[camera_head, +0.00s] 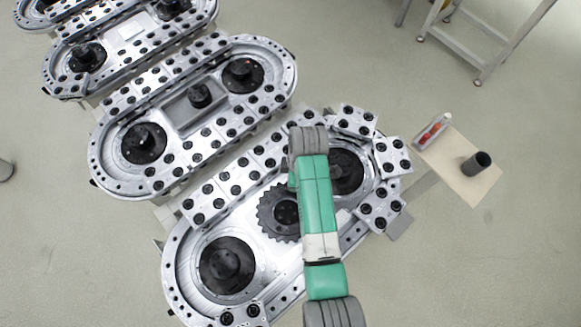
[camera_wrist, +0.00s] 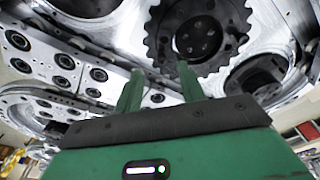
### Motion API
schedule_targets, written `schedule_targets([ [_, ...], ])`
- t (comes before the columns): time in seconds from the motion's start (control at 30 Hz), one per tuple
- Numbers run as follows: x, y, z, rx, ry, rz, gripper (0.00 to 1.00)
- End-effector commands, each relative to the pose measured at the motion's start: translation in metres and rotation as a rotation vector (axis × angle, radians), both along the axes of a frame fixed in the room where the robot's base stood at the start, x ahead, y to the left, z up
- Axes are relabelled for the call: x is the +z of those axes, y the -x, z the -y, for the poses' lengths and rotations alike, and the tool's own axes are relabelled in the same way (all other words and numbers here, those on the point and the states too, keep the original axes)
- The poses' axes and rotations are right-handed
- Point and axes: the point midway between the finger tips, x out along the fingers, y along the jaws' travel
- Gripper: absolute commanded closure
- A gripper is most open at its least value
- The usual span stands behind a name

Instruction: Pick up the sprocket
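The sprocket is a dark toothed wheel (camera_head: 278,214) with a round hub. In the head view it lies on the nearest silver ring track (camera_head: 188,245), between two round black hubs, its right side partly covered by my green arm. In the wrist view the sprocket (camera_wrist: 202,38) fills the top middle, its teeth showing along the rim. My gripper (camera_wrist: 160,72) shows two green fingers spread apart with nothing between them. The fingertips appear near the sprocket's lower left rim; I cannot tell whether they touch it. The gripper is hidden in the head view.
A black hub (camera_head: 228,264) is left of the sprocket, another (camera_head: 346,172) to its right. Silver carriers with black rollers (camera_head: 237,190) line the track's edge. More ring tracks stand behind. A small side table (camera_head: 452,180) at right holds a dark cup (camera_head: 476,163).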

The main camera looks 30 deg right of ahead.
Motion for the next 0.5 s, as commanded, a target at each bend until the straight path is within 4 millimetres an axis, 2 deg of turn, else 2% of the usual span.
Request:
schedule_targets([
  [0.07,-0.011,0.0,-0.002,0.0,-0.001,-0.002,0.6],
  [0.23,-0.021,-0.002,-0.004,0.0,0.0,0.0,0.6],
  [0.4,-0.052,-0.005,-0.012,0.0,0.0,0.0,0.6],
  [0.5,-0.062,-0.006,-0.013,-0.001,0.001,0.002,0.6],
])
